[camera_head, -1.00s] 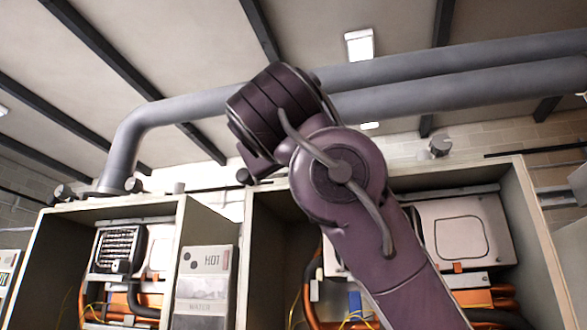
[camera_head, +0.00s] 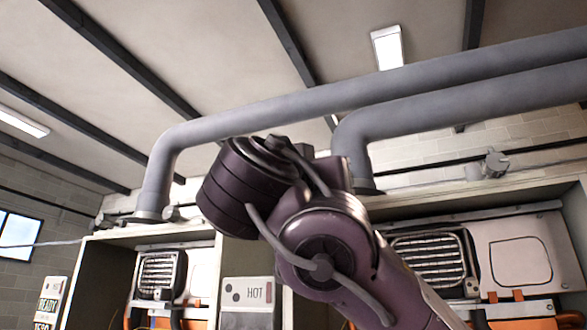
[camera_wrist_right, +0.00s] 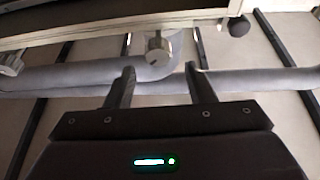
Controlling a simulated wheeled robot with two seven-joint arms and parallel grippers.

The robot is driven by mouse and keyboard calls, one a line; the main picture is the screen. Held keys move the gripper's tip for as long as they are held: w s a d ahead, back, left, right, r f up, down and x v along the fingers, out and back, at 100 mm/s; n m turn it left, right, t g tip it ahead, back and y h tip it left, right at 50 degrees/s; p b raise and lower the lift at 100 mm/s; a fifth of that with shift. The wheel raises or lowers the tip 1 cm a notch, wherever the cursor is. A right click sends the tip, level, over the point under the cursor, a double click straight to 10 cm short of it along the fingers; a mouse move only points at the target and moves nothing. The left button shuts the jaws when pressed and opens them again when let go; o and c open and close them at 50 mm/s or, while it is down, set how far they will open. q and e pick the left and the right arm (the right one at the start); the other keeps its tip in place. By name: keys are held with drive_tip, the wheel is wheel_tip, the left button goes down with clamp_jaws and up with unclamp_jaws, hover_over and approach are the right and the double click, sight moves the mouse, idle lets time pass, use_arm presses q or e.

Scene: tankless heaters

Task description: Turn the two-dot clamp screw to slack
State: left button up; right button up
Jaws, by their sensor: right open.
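Two small clamp screws show in the right wrist view: a grey, round-faced one (camera_wrist_right: 157,48) against the pipe bend, just beyond the gap between my fingertips, and another (camera_wrist_right: 10,63) at the left edge. I cannot read dots on either. My right gripper (camera_wrist_right: 160,76) is open and empty, its fingers apart and not touching the nearer screw. In the head view a grey knob-like fitting (camera_head: 495,163) sits above the right cabinet. My purple right arm (camera_head: 325,245) covers the middle, and its fingers are hidden there. My left gripper is in neither view.
Thick grey pipes (camera_head: 400,85) run over the cabinets and bend down to flanges. The left cabinet (camera_head: 118,240) and right cabinet (camera_head: 480,200) hold heater parts. A HOT panel (camera_head: 247,291) stands between them. A dark round knob (camera_wrist_right: 238,26) is near the cabinet edge.

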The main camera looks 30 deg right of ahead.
drive_tip(key=shift+m, duration=0.3)
drive_tip(key=p+x, duration=0.5)
drive_tip(key=x, duration=0.2)
drive_tip(key=shift+w+d, duration=0.1)
drive_tip(key=shift+d, duration=0.2)
drive_tip(key=shift+w+d, duration=0.2)
